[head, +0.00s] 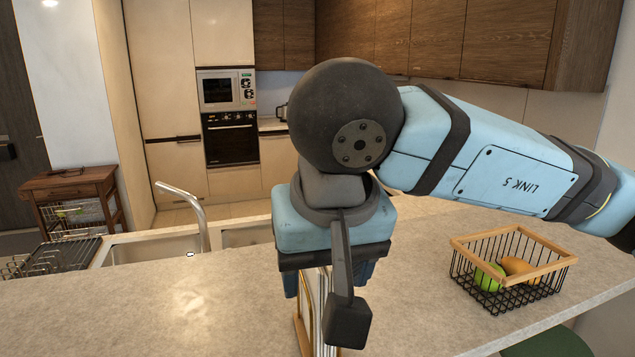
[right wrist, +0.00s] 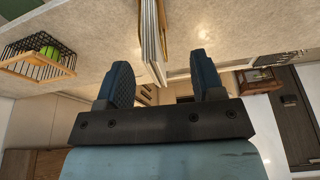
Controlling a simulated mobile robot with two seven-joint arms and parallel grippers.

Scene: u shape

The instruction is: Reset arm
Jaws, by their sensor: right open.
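My right arm comes in from the right in the head view, and my right gripper (head: 329,279) points down over the counter. In the right wrist view its two dark blue fingers (right wrist: 162,83) stand apart, with nothing clamped between them. An upright stack of thin white and wood-coloured items (head: 318,315), perhaps books, stands on the counter below the gripper. In the right wrist view the stack (right wrist: 152,38) shows beyond the gap between the fingertips. My gripper and wrist hide part of it in the head view. My left gripper is not in view.
A black wire basket with wooden rims (head: 512,268) holding fruit stands on the counter (head: 190,310) at the right. A sink (head: 155,248) with a tap (head: 190,212) and a dish rack (head: 50,262) are at the left. The counter's left front part is clear.

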